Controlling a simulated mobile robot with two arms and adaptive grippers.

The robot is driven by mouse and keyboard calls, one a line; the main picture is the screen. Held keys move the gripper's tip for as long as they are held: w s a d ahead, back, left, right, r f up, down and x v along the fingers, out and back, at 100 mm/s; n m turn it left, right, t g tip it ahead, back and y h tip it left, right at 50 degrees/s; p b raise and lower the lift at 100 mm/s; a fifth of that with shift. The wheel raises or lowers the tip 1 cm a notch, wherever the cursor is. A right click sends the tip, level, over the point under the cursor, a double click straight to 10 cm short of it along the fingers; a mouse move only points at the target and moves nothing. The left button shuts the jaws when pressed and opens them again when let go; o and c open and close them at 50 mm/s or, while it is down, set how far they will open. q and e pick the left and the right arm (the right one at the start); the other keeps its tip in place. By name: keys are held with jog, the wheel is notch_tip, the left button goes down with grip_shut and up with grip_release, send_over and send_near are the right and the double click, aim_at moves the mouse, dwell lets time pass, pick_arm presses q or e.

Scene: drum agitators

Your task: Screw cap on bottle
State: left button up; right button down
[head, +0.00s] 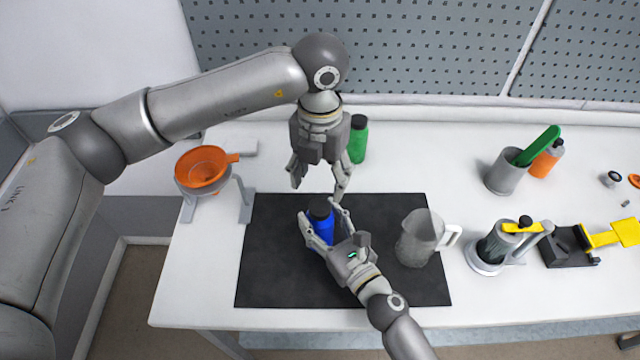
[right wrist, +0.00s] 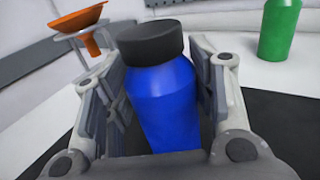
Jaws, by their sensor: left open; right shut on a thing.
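A blue bottle (head: 320,230) stands on the black mat (head: 270,270), with a black cap (head: 320,210) on its mouth. The right wrist view shows the blue bottle (right wrist: 165,95) upright, with the black cap (right wrist: 150,40) seated on top. Whether the cap is tight cannot be told. My right gripper (head: 322,222) is shut on the bottle's body, one finger on each side. My left gripper (head: 318,192) is open and empty, pointing down just above and behind the cap.
A green bottle (head: 358,140) stands behind the mat. An orange funnel (head: 202,168) on a stand is at the left. A grey jug (head: 418,240) stands on the mat's right side. A grey cup (head: 504,174), an orange bottle (head: 546,160) and a yellow-handled tool (head: 610,236) are farther right.

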aim_at(320, 207)
pick_arm(q)
jog(key=shift+f, duration=0.15)
jog(key=shift+f, duration=3.95)
jog(key=shift+c, duration=0.4)
jog(key=c, duration=0.9)
jog(key=o, duration=1)
jog(key=shift+r, duration=2.3)
jog(key=o, duration=0.6)
